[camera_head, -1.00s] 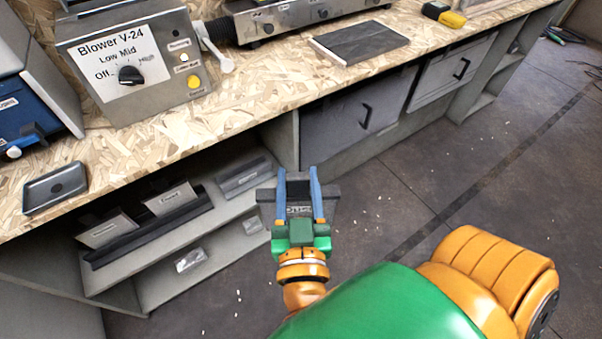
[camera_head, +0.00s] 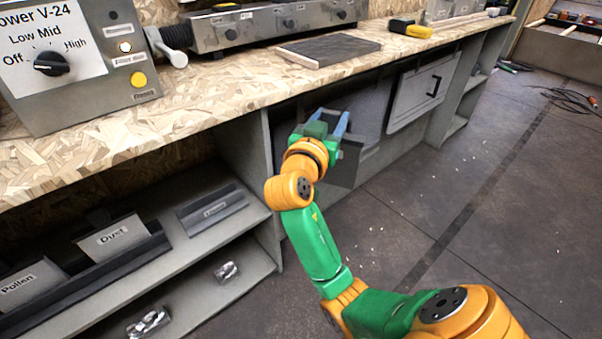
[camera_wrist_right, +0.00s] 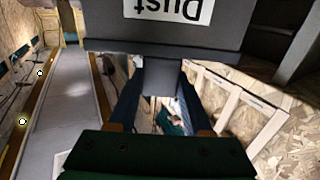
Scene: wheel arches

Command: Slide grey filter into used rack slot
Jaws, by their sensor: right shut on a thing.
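My right gripper (camera_head: 325,122) is shut on a dark grey filter (camera_head: 347,167), held in front of the open space under the bench. The arm and gripper hide part of it. In the right wrist view the filter (camera_wrist_right: 100,30) spans the top, with an upside-down "Dust" label, and the gripper's fingers (camera_wrist_right: 160,78) grip its narrow tab. On the lower left shelf is a dark rack (camera_head: 100,275) with upright grey plates labelled "Pollen" (camera_head: 22,288) and "Dust" (camera_head: 112,238). I cannot tell whether it is the used rack. My left gripper is out of view.
A blower box (camera_head: 75,65), a dark flat panel (camera_head: 328,48) and a yellow-black tool (camera_head: 410,28) are on the bench (camera_head: 215,110). A grey drawer front (camera_head: 425,90) is right of the filter.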

